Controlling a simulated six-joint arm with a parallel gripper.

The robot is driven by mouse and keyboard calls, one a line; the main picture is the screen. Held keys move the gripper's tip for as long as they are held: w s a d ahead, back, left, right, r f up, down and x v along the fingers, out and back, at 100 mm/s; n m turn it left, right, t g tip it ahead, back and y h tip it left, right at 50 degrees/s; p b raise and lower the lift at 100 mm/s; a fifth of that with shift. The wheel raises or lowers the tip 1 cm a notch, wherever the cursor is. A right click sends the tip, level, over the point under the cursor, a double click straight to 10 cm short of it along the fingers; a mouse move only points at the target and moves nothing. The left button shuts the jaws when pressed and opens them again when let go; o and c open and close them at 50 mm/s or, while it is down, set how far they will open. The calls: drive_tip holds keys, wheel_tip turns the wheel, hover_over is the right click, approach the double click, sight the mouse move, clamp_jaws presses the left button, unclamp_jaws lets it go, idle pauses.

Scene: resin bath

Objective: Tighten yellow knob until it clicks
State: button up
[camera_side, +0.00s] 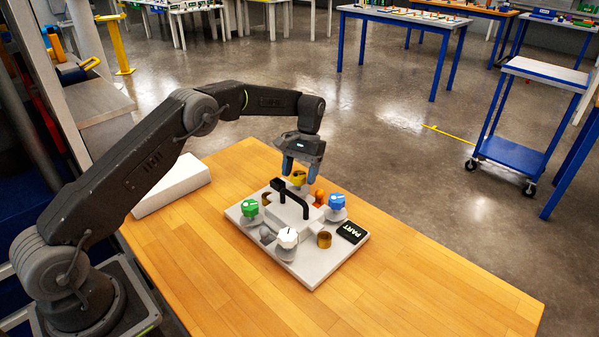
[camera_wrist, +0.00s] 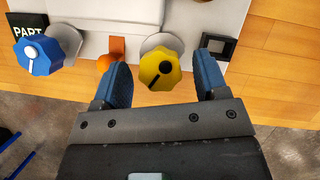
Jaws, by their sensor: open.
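The yellow knob (camera_wrist: 159,69) is a lobed knob with a black dot and line on top, at the far edge of the white fixture plate (camera_side: 318,274). In the side view the yellow knob (camera_side: 299,177) shows between my fingers. My gripper (camera_wrist: 163,72) is open, its blue fingers on either side of the yellow knob with gaps to both. In the side view my gripper (camera_side: 300,174) hangs over the plate's back edge. Whether the fingertips are level with the knob is hard to tell.
The plate also bears a green knob (camera_side: 250,208), a blue knob (camera_side: 336,201), a white knob (camera_side: 287,238), a black handle (camera_side: 292,197), an orange piece (camera_wrist: 117,49) beside the left finger and a black PART label (camera_side: 351,232). The wooden table (camera_side: 430,290) is clear at front right.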

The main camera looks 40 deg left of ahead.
drive_tip(key=shift+r, duration=0.1)
drive_tip(key=v, duration=0.7)
idle(0.4)
drive_tip(key=shift+w+r, duration=0.1)
drive_tip(key=shift+r, duration=0.1)
idle(0.3)
wheel_tip(320, 180, up, 19)
drive_tip(key=m+t+y, duration=0.1)
drive_tip(key=t, duration=0.4)
hover_over(303, 176)
drive_tip(key=s+d, duration=0.3)
drive_tip(key=s, duration=0.6)
drive_tip(key=s+d+r+m+t, duration=0.1)
drive_tip(key=s+t, duration=0.1)
drive_tip(key=s, duration=1)
drive_tip(key=s+f+t, duration=0.1)
drive_tip(key=s+f, duration=0.2)
drive_tip(key=s, duration=0.3)
drive_tip(key=s+d+f+m+t, duration=0.1)
drive_tip(key=s+f, duration=0.2)
drive_tip(key=s, duration=0.4)
drive_tip(key=shift+d+f+t, duration=0.3)
drive_tip(key=shift+t, duration=0.1)
